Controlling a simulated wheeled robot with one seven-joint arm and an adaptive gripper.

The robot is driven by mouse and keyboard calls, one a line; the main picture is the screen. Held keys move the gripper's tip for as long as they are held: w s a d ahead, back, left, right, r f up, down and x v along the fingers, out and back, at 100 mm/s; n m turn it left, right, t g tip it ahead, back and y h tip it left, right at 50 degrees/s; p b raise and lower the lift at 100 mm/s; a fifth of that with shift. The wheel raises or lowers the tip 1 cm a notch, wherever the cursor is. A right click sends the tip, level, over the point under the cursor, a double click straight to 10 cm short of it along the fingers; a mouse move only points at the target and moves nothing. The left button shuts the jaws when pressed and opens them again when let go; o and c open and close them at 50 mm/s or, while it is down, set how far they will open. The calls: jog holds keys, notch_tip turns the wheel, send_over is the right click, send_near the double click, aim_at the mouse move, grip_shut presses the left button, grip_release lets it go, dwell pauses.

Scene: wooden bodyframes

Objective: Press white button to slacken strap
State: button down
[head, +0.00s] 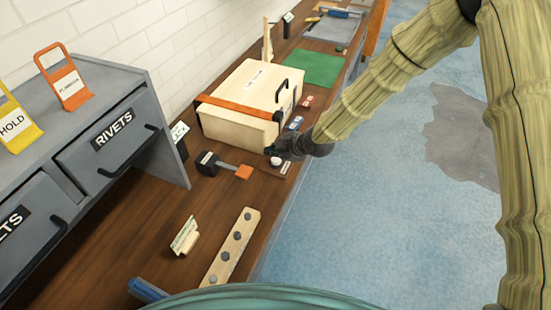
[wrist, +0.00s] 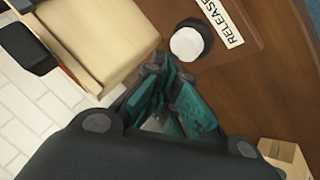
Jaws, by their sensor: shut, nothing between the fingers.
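The white button (wrist: 187,43) sits in a dark ring on a brown wooden board, beside a RELEASE label (wrist: 222,20). My gripper (wrist: 170,78) is shut and empty, with its teal fingertips just below the button in the wrist view; a contact cannot be made out. In the head view my gripper (head: 273,153) is low over the bench edge and largely hides the button. The orange strap (head: 240,107) runs around a pale wooden box (head: 246,82) just left of my gripper.
A wooden strip with bolts (head: 229,250) and a small card stand (head: 185,236) are nearer. A grey RIVETS drawer cabinet (head: 108,142) stands at left. A green mat (head: 310,68) lies beyond the box. Floor is open at right.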

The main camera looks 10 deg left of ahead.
aim_at(274, 161)
jog(key=shift+r+p, duration=1.2)
jog(key=shift+r, duration=1.3)
